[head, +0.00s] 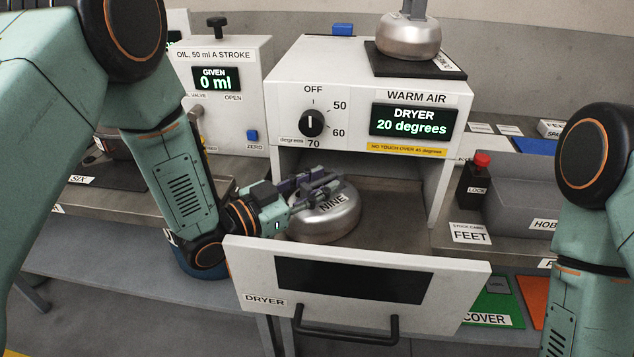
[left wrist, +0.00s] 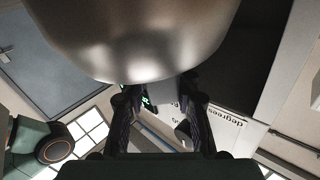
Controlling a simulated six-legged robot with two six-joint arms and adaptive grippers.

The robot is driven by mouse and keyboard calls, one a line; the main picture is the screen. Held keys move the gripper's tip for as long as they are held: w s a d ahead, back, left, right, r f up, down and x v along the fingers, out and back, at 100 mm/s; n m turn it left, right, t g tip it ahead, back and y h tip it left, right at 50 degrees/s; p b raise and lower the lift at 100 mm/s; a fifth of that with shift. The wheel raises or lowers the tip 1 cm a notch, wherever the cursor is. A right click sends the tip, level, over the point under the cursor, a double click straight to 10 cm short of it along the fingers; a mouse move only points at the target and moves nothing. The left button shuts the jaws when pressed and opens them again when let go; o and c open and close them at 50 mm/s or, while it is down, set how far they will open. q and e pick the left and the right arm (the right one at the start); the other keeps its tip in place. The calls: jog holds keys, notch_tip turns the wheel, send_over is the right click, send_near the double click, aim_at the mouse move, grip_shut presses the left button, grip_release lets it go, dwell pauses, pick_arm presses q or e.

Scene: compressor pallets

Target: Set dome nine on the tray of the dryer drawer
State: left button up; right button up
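Dome nine (head: 325,220), a shiny metal dome labelled NINE, is over the tray (head: 385,226) of the pulled-out dryer drawer (head: 360,285), left of its middle. It looks low and level, but the drawer front hides part of its base, so contact with the tray is unclear. My left gripper (head: 326,183) reaches in from the left at the dome's top. In the left wrist view the dome (left wrist: 140,40) fills the top, close to the two fingers (left wrist: 163,100). Whether the fingers press on its grip is hidden. My right gripper is out of view.
The dryer (head: 350,90) stands behind, reading 20 degrees. Another metal dome (head: 408,38) sits on its top. An oil unit (head: 235,100) is at left, a grey block (head: 530,205) and red-buttoned lock (head: 475,185) at right. The tray's right side is clear.

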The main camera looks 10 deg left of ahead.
pick_arm(q)
jog(key=shift+a, duration=0.1)
jog(key=p+v, duration=0.1)
jog(key=v, duration=1.1)
jog(key=shift+r, duration=0.1)
dwell(1.5)
